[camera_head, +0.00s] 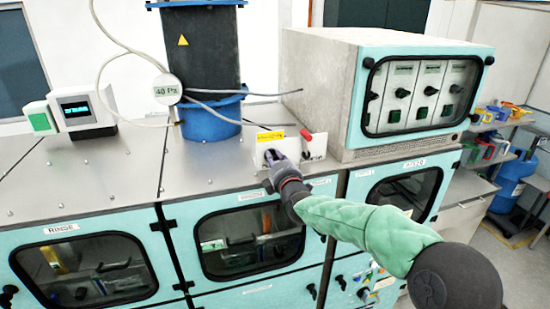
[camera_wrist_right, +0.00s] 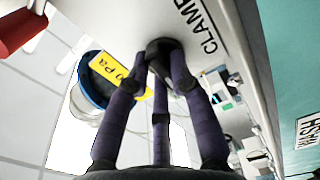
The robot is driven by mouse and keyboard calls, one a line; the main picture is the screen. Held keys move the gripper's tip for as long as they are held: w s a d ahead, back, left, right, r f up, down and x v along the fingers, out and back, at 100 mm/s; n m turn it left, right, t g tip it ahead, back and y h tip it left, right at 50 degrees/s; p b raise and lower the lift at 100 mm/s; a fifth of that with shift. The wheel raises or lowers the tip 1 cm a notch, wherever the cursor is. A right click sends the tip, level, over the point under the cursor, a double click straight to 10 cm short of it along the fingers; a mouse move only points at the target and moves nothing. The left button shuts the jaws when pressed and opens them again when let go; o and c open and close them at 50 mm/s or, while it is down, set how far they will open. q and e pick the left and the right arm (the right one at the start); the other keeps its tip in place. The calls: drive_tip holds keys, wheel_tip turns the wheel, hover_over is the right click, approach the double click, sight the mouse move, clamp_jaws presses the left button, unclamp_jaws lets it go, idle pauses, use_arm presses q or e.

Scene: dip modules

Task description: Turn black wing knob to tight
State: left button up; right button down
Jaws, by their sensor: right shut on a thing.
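The black wing knob (camera_wrist_right: 165,46) sits on a white panel face beside the word CLAMP in the right wrist view. The knob's exact angle and any tight mark cannot be read. My left gripper is out of view.
A red-handled switch (camera_head: 306,136) is just right of the gripper on the same panel. A blue-based dark column (camera_head: 208,125) stands behind left. A grey cabinet with a teal front (camera_head: 318,90) stands to the right. The steel worktop (camera_head: 75,180) at left is largely clear.

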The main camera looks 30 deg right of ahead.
drive_tip(key=shift+n, duration=0.6)
drive_tip(key=c, duration=1.1)
unclamp_jaws()
drive_tip(key=shift+a, duration=0.1)
drive_tip(key=v, duration=1.2)
drive_tip(key=shift+w+f, duration=0.1)
